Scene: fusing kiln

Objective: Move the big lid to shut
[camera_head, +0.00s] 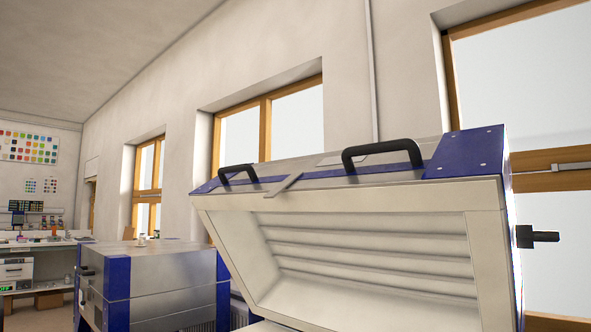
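The big lid (345,222) of the kiln is raised and tilted open, filling the right half of the head view. Its pale, ribbed inner side faces me. Blue trim and metal run along its upper edge. Two black handles sit on that edge, one at the right (383,150) and a smaller-looking one at the left (238,174). Only a small pale part of the kiln body shows below the lid; the rest is out of frame. Neither of my grippers is in view.
A second, closed metal kiln with blue corners (160,280) stands to the left of the open lid. A workbench (40,243) with small items is at the far left. A wall with windows (270,125) runs behind the lid. A black knob (537,237) sticks out at the lid's right side.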

